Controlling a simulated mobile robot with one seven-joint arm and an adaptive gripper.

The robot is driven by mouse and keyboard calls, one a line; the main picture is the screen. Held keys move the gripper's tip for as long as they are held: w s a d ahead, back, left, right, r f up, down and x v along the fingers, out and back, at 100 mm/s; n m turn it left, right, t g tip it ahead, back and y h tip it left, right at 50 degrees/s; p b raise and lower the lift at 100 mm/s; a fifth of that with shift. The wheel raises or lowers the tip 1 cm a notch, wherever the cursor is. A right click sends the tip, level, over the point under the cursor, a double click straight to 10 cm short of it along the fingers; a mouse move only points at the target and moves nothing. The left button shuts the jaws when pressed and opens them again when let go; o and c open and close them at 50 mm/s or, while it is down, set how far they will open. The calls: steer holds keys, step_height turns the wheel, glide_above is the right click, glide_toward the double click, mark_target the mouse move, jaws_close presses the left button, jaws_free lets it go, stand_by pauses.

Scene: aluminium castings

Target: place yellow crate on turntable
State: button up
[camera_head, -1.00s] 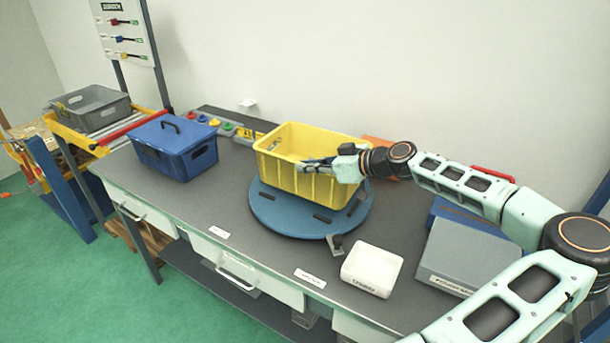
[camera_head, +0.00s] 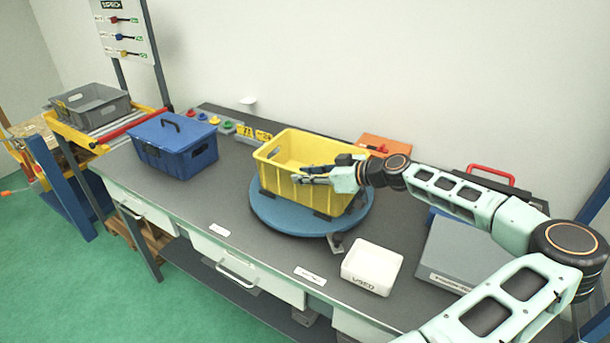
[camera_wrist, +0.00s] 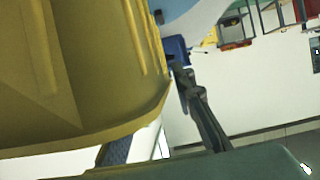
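The yellow crate (camera_head: 292,190) stands upright on the round blue turntable (camera_head: 268,213), on dark pads. The crate fills the left of the wrist view (camera_wrist: 70,80). My gripper (camera_head: 322,170) is at the crate's right side, in front of its near wall in the head view. Its fingers look spread. In the wrist view, one dark finger (camera_wrist: 205,112) is clear of the crate's edge. The other finger is mostly hidden there.
A lidded blue box (camera_head: 175,148) stands on the bench to the left. A white tray (camera_head: 371,268) is in front of the turntable, and a grey case (camera_head: 462,253) is at the right. An orange case (camera_head: 375,143) lies behind the crate. Bare bench lies left of the turntable.

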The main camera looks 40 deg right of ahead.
steer(key=shift+r, duration=0.1)
steer(key=shift+s+d+r, duration=0.1)
steer(key=shift+s, duration=0.05)
steer(key=b+v, duration=0.1)
steer(key=v, duration=0.9)
steer(key=shift+s+d+b, duration=0.1)
steer(key=shift+s+b, duration=0.25)
steer(key=shift+s, duration=0.05)
steer(key=shift+s+d+r, duration=0.15)
steer(key=shift+s+r, duration=0.15)
steer(key=shift+s, duration=0.1)
steer(key=shift+w, duration=0.1)
